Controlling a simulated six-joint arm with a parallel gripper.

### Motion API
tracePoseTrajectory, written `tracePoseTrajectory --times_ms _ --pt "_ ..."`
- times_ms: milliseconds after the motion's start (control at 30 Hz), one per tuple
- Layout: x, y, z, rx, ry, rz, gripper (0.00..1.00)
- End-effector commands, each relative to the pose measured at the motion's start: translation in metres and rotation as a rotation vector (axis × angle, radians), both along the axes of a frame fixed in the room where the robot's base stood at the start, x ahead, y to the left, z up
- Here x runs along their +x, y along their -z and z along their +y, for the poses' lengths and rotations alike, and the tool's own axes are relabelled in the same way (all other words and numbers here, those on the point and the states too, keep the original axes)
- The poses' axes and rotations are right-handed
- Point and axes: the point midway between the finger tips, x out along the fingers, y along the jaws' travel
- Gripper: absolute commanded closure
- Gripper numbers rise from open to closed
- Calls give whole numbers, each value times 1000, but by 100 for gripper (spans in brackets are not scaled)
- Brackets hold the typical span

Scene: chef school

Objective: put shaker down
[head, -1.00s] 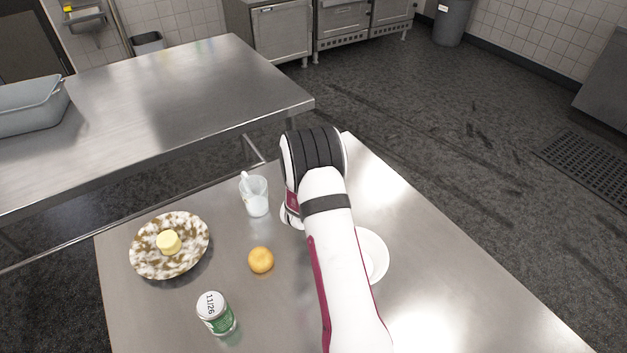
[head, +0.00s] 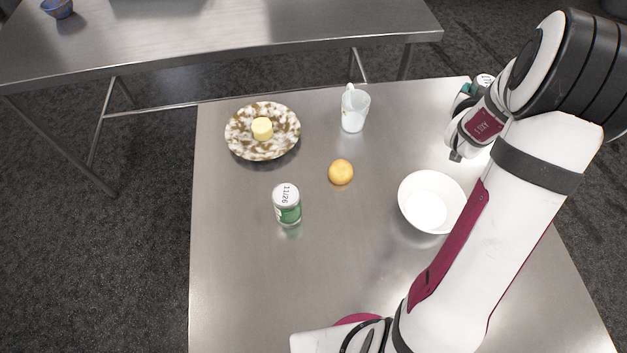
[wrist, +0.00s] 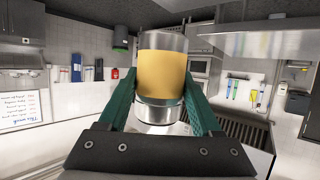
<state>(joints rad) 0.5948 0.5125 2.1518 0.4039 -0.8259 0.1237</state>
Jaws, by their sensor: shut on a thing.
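The shaker (wrist: 162,73) is a cylinder with a yellow band and metal ends. In the wrist view my gripper (wrist: 160,103) is shut on it, with a green finger on each side. In the head view my gripper (head: 466,100) is at the far right corner of the steel table (head: 330,285), beyond the white bowl. Only the pale top of the shaker (head: 484,80) shows there, partly hidden by my wrist. I cannot tell its height above the table.
The front left is clear. Another steel table (head: 250,28) stands behind.

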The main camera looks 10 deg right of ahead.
Motion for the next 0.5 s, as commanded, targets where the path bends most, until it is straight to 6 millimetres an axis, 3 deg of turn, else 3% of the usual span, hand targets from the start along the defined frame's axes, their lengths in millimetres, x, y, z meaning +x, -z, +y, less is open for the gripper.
tracePoseTrajectory --times_ms 267,367,500 --pt "36 -2 59 0 -68 2 100" --pt "51 -3 92 1 -101 3 100" --pt "72 -6 159 1 -163 1 100"
